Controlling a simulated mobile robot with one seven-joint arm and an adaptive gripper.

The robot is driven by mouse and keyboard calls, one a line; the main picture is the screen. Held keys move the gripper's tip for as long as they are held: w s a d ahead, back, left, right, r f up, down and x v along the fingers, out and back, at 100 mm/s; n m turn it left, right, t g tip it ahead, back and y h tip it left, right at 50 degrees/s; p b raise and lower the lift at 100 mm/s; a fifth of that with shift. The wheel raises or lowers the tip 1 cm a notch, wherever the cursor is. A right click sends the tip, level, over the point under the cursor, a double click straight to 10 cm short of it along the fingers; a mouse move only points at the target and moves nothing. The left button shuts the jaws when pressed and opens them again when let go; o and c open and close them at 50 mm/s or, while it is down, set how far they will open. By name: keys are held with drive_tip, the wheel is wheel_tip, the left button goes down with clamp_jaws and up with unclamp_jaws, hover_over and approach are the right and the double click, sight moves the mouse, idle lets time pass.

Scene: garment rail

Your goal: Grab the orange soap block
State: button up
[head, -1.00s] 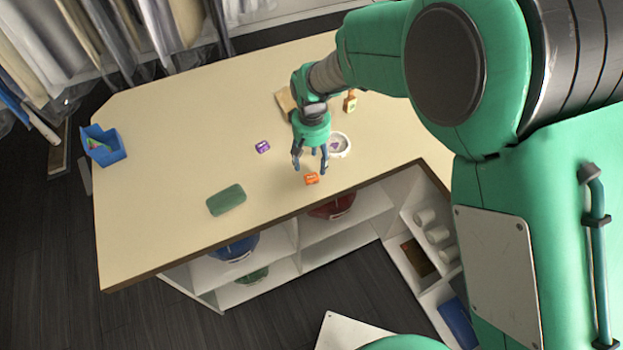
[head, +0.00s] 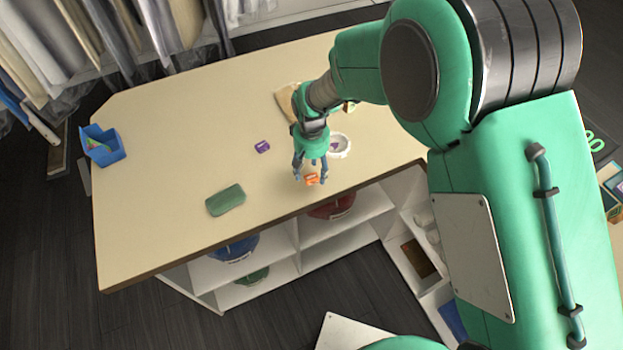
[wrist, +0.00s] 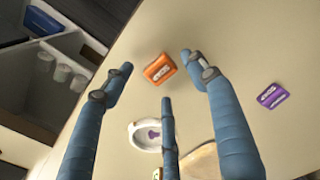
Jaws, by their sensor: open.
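The orange soap block (head: 312,179) lies on the cream tabletop near its front edge. In the wrist view the orange soap block (wrist: 159,68) sits ahead of and between the fingertips, with its label facing up. My gripper (head: 311,175) is open and stands over the block, its fingers pointing down around it. No finger visibly touches the block there. In the head view the fingers partly cover the block.
A white dish (head: 341,146) with a purple piece is close beside my gripper. A purple block (head: 262,146), a green block (head: 226,200) and a blue bin (head: 103,146) are to the left. A wooden board (head: 286,101) lies behind. Shelves are below the table's front edge.

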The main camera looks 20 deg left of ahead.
sight(311, 179)
drive_tip(key=shift+w+f, duration=0.1)
drive_tip(key=shift+f, duration=1.35)
drive_tip(key=c, duration=1.1)
